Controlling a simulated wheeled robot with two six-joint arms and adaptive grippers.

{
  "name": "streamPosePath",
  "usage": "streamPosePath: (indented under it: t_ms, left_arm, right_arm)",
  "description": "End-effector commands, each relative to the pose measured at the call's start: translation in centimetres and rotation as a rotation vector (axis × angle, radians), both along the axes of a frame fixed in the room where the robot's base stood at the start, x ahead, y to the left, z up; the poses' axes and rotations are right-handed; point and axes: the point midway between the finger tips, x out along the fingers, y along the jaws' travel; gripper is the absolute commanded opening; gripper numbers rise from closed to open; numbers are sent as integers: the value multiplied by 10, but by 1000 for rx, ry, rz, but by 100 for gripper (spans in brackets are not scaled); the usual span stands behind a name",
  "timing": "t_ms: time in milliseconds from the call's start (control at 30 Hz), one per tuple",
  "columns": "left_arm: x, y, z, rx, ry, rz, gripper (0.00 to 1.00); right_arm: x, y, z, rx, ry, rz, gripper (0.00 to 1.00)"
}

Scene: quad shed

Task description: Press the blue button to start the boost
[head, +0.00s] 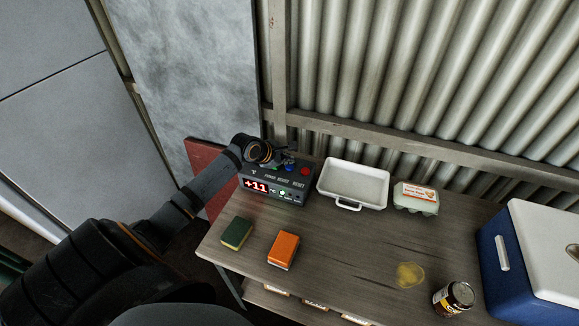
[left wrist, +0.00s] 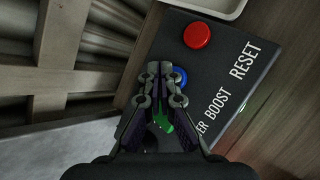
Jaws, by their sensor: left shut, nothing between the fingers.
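The dark control box (head: 262,186) stands at the back left of the bench. In the left wrist view the blue button (left wrist: 182,76) lies by the BOOST label, partly hidden by my fingers. The red button (left wrist: 197,35) is by RESET, and a green button (left wrist: 163,123) shows between my fingers. My left gripper (left wrist: 160,70) is shut and empty, over the box's top with its tips beside the blue button. Whether it touches the button, I cannot tell. My right gripper is out of view.
A white tray (head: 353,202) and an egg carton (head: 416,198) stand right of the box. A green-yellow sponge (head: 236,232), an orange block (head: 283,250), a jar (head: 454,298) and a blue cool box (head: 497,275) are on the bench. The corrugated wall is close behind.

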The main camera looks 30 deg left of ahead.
Motion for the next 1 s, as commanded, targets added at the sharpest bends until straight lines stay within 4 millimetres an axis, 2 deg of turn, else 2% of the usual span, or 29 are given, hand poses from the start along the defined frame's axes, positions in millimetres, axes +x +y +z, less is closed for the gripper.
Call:
streamPosePath:
  t_ms: [267,1000]
  left_arm:
    - [0,0,-6,-2,2,0,0]
    - [0,0,-12,0,0,0,0]
  right_arm:
    - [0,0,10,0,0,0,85]
    - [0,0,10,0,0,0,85]
